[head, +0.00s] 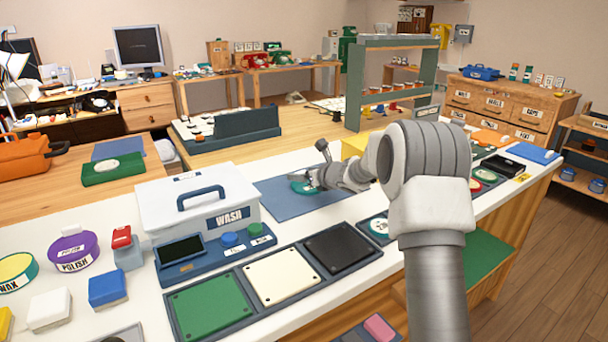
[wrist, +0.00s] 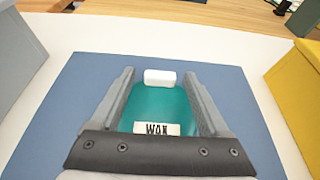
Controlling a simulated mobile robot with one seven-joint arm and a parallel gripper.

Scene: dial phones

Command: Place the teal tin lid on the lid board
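The teal tin lid (head: 299,187) lies on a blue mat (head: 275,200) on the white counter. In the wrist view the teal lid (wrist: 160,105) shows between my fingers, with a WAX label and a small white block at its far end. My gripper (wrist: 160,98) is over the lid with its fingers wide apart, one on each side. The fingers hide the lid's side edges, so contact cannot be told. In the head view my gripper (head: 312,180) is low at the lid. A dark board (head: 365,230) with a round white-and-green spot is partly behind my arm; I cannot tell whether it is the lid board.
A white WASH box (head: 195,203) stands left of the mat. A yellow box (head: 354,146) stands right of it. A tray (head: 233,328) with green, white and black panels lies in front.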

